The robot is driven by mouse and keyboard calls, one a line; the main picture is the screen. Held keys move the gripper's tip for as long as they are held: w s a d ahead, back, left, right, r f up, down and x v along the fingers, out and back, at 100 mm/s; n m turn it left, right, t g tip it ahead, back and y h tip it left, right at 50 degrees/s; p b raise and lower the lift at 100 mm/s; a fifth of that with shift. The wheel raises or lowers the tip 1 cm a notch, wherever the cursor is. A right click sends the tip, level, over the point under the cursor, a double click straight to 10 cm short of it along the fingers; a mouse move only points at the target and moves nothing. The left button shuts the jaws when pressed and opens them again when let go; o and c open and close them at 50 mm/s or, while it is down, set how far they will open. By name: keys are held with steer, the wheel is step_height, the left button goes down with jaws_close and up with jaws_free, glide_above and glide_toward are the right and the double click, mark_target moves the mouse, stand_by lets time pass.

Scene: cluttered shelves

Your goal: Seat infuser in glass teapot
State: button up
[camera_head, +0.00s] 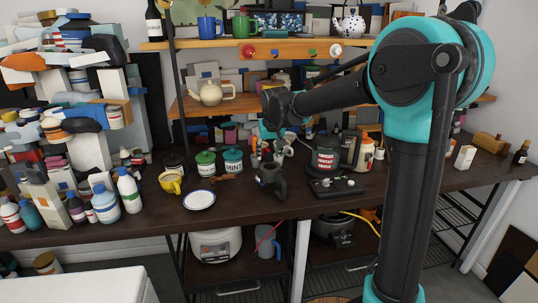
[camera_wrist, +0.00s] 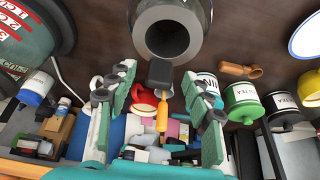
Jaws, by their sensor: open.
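I cannot pick out a glass teapot or an infuser with certainty in either view. My gripper (camera_head: 272,130) is over the back middle of the dark counter. In the wrist view my gripper (camera_wrist: 158,76) has its two green fingers spread wide apart. A black piece with an orange handle (camera_wrist: 161,113) appears between the fingers; I cannot tell how near it is, and nothing is clearly clamped. A dark grey open-topped vessel (camera_wrist: 172,28) is just beyond the fingertips; it looks like the grey jug (camera_head: 270,181) in the head view. A cream teapot (camera_head: 210,93) stands on the middle shelf.
A dark labelled kettle (camera_head: 325,157) stands beside a black appliance (camera_head: 335,187). Green and teal canisters (camera_head: 232,160), a yellow mug (camera_head: 171,181) and a white plate (camera_head: 199,200) are left of the jug. Bottles (camera_head: 129,190) and piled clutter crowd the left. Shelves hang above the counter.

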steer(key=v, duration=1.1)
